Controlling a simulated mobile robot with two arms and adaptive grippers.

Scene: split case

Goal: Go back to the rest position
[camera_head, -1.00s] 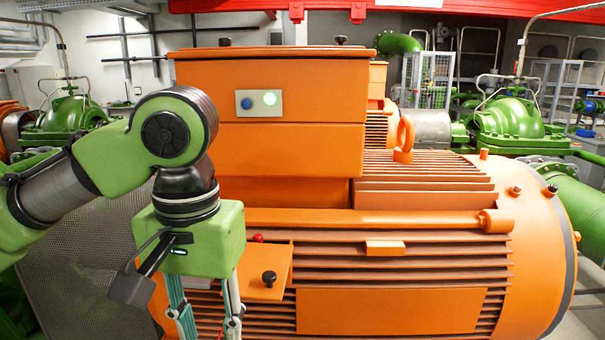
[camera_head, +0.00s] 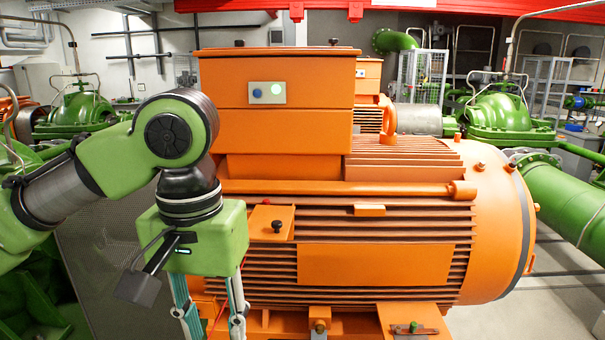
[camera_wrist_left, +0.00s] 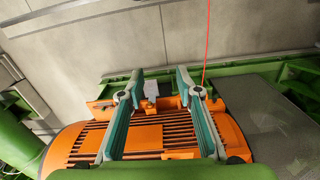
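My left gripper (camera_head: 210,312) hangs downward from my green arm at the left of the head view, in front of the left part of the orange motor (camera_head: 375,265). Its lower end is cut off by the picture's edge. In the left wrist view my left gripper (camera_wrist_left: 160,80) has its two teal fingers wide apart with nothing held between them. The ribbed orange motor (camera_wrist_left: 150,143) shows behind and between the fingers. My right gripper is in neither view.
A green pipe (camera_head: 570,205) and green pump (camera_head: 505,110) stand at the right. A dark mesh panel (camera_head: 100,265) stands at the left, behind my arm. A red beam (camera_head: 470,7) crosses the top. Bare floor (camera_head: 550,270) shows at the lower right.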

